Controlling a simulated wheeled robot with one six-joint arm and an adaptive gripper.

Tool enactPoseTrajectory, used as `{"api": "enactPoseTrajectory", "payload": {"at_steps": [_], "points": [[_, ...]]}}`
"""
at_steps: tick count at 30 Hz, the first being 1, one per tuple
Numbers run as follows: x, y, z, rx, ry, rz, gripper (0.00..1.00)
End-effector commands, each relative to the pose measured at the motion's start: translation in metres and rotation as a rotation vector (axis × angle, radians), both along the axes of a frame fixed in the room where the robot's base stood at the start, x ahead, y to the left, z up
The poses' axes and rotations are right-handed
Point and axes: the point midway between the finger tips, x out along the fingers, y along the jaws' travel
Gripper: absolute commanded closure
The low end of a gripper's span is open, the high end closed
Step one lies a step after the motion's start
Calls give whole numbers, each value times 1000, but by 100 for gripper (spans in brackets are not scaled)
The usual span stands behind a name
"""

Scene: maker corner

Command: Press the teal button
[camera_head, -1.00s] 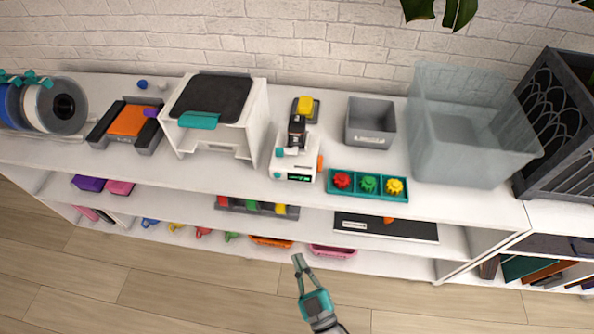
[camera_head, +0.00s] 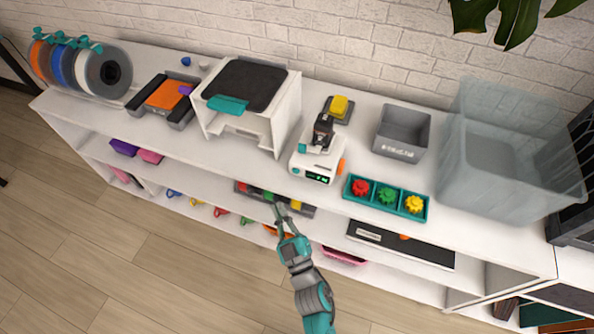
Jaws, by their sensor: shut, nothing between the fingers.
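A small white machine (camera_head: 315,166) stands near the front edge of the shelf top. It has a small teal part (camera_head: 303,148) on its upper left that looks like the teal button, an orange part on its right side and a lit green display on its front. My gripper (camera_head: 279,208) is shut and empty. In the picture it is below and left of the machine, in front of the middle shelf, apart from the teal part. My arm rises from the bottom edge.
A white box-shaped machine with a teal handle (camera_head: 228,105) stands left of the small machine. A teal tray (camera_head: 347,189) with red, green and yellow gears is at its right. A grey bin (camera_head: 403,132) and a clear tub (camera_head: 507,165) stand further right.

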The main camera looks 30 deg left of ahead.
Motion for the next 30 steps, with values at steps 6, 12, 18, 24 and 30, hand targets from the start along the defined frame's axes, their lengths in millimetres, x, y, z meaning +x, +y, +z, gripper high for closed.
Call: {"api": "enactPoseTrajectory", "payload": {"at_steps": [6,12,18,24,30], "points": [[11,2,1,2,0,-3,100],[35,8,1,2,-2,-2,100],[59,13,1,1,-2,-3,100],[77,18,0,1,-1,-2,100],[85,20,0,1,0,-1,100]]}}
